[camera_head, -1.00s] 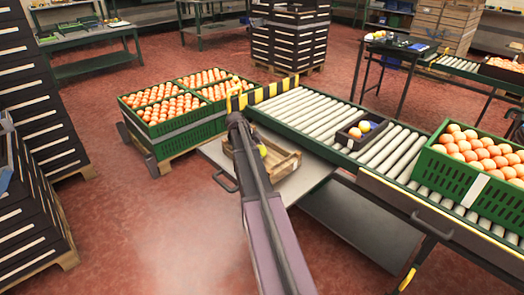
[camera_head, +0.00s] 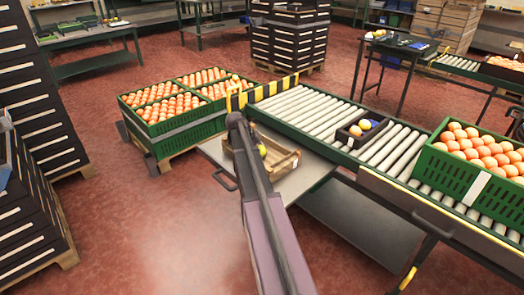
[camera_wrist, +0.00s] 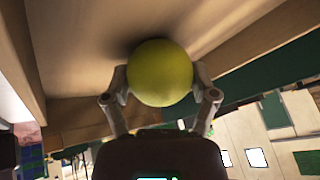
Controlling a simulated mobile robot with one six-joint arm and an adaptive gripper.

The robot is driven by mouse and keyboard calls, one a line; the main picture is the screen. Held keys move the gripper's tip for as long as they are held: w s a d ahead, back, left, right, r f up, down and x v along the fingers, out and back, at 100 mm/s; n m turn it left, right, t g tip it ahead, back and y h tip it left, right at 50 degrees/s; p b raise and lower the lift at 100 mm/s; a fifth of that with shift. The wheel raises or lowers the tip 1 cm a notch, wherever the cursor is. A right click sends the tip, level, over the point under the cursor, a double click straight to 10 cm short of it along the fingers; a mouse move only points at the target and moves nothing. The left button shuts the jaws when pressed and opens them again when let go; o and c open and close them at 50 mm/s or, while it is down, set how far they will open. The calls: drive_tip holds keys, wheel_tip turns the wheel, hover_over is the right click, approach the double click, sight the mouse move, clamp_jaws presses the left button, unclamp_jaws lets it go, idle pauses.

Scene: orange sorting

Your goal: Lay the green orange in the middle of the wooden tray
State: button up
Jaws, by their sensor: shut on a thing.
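The green orange (camera_wrist: 160,72) is yellow-green and sits between the two fingertips of my gripper (camera_wrist: 161,90) in the wrist view. In the head view only a small part of the green orange (camera_head: 263,151) shows beside my arm. The wooden tray (camera_head: 287,164) stands on the grey table, partly hidden behind my arm. The tray's boards (camera_wrist: 75,60) surround the orange in the wrist view, with a dark shadow beside the fruit. My gripper is shut on the orange inside the tray; I cannot tell whether the orange touches the tray floor.
A roller conveyor (camera_head: 309,108) runs along the tray's right, carrying a dark box (camera_head: 342,135) with fruit and a green crate (camera_head: 445,172) of oranges. Full green crates (camera_head: 190,137) stand to the left. The red floor in front is clear.

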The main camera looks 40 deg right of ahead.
drive_tip(key=shift+f, duration=0.1)
drive_tip(key=o, duration=1)
drive_tip(key=shift+o, duration=0.2)
drive_tip(key=shift+r, duration=0.2)
drive_tip(key=shift+r+p, duration=3.8)
drive_tip(key=shift+p, duration=0.15)
